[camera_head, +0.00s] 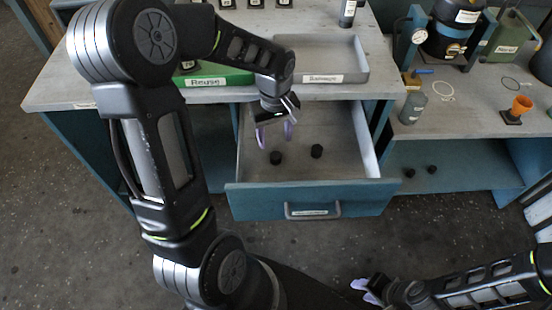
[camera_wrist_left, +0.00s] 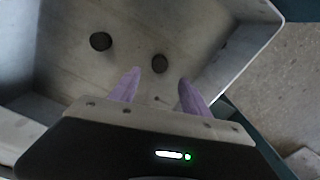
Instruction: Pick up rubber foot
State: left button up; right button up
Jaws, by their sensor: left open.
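Two small black rubber feet lie apart on the floor of an open drawer (camera_head: 335,172). In the head view one rubber foot (camera_head: 276,158) is on the left and the other rubber foot (camera_head: 316,151) is to its right. My left gripper (camera_head: 274,136) is open and empty above the drawer, close to the left foot. In the left wrist view its purple fingertips (camera_wrist_left: 157,82) are apart, with one foot (camera_wrist_left: 160,63) just beyond them and the other foot (camera_wrist_left: 101,41) further left. My right gripper (camera_head: 366,290) is low at the bottom, away from the drawer; its opening is unclear.
A grey tray (camera_head: 362,70) labelled Salvage and a green tray (camera_head: 215,78) labelled Reuse stand on the bench above the drawer. Two small black pieces (camera_head: 431,169) lie on the right bench's lower shelf. The drawer's walls surround the feet; its right part is clear.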

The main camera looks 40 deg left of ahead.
aim_at(276, 156)
pick_arm(q)
jog(key=shift+f, duration=1.3)
jog(key=shift+d+f, duration=0.2)
jog(key=shift+f, duration=2.4)
grip_shut()
